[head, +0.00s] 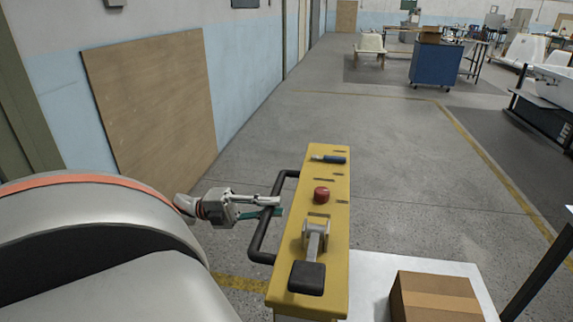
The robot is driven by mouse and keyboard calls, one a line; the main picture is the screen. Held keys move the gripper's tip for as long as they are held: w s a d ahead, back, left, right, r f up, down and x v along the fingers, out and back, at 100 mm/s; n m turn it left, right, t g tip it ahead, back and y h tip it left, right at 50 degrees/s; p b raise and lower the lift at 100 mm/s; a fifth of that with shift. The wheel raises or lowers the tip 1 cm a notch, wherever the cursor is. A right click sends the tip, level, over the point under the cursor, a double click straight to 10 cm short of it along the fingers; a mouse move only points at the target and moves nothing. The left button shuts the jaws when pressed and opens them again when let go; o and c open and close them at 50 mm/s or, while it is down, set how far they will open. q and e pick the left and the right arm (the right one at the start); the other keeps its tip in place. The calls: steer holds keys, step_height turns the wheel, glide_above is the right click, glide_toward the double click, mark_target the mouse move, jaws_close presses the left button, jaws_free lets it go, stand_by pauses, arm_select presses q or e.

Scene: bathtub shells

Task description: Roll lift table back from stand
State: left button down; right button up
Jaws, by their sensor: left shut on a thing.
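The lift table shows in the head view as a yellow control column (337,198) with a white platform (372,276) beside it at the lower right. My right gripper is not in view. I cannot identify the stand.
A cardboard box (437,297) sits on the white platform. A wooden panel (155,100) leans on the left wall. A blue cabinet (436,64) stands far back. A black-framed bench (541,112) with a white shell is at the right. The grey floor ahead is clear.

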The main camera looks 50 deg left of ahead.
arm_select(q)
steer(key=shift+a, duration=0.1)
stand_by(0.4)
steer(key=c, duration=1.9)
jaws_free()
steer(key=shift+s, duration=0.1)
steer(key=v, duration=1.2)
